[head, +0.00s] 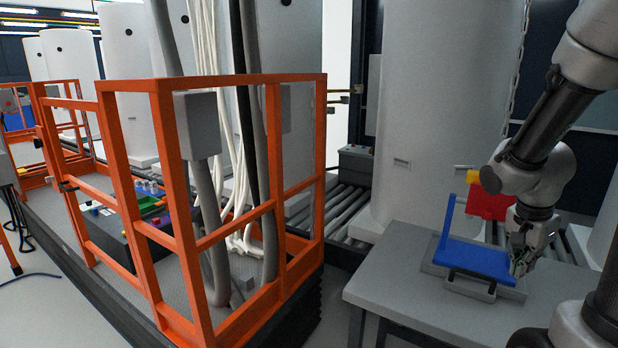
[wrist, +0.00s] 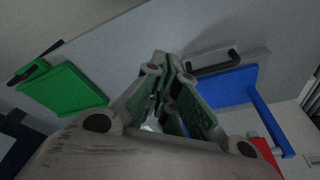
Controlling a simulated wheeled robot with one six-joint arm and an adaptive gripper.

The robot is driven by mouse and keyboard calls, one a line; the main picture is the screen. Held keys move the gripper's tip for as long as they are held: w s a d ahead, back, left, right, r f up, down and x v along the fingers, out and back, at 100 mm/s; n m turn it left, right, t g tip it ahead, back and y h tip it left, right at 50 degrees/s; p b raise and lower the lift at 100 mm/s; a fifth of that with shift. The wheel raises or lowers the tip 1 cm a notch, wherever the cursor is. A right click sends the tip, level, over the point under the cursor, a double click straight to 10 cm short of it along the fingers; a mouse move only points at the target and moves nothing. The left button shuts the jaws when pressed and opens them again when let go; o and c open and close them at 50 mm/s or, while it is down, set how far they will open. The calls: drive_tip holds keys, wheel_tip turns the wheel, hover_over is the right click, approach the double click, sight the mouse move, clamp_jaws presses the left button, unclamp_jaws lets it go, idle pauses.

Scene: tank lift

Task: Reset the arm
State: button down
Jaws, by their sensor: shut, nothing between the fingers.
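My gripper (head: 518,266) points down over the grey table at the right of the head view, beside the right end of a blue panel. In the wrist view my gripper (wrist: 168,72) has its fingers together with nothing between them. The blue panel (head: 474,260) lies on a grey tray with an upright blue bar at its left. The blue part (wrist: 232,88) also shows right of the fingers in the wrist view. I cannot tell whether the fingertips touch the panel or tray.
The grey table (head: 385,275) carries the grey tray (head: 458,288), which has a handle. A red piece (head: 488,202) stands behind the blue panel. A green panel (wrist: 62,90) lies left in the wrist view. A white tank (head: 440,110) stands close behind; an orange-railed platform (head: 240,82) is left.

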drive_tip(key=s+a+r+n+t+y, duration=0.1)
drive_tip(key=s+a+r+n, duration=0.4)
drive_tip(key=r+n, duration=0.2)
drive_tip(key=s+a+r+n+t+y, duration=0.1)
drive_tip(key=s+a+r+n+t, duration=0.1)
drive_tip(key=s+a+r+n, duration=0.3)
wheel_tip(320, 180, up, 3)
drive_tip(key=a+n, duration=0.1)
drive_tip(key=n, duration=0.1)
drive_tip(key=shift+s+a+f+n, duration=0.2)
drive_tip(key=shift+s+a+n, duration=0.1)
drive_tip(key=shift+d, duration=0.15)
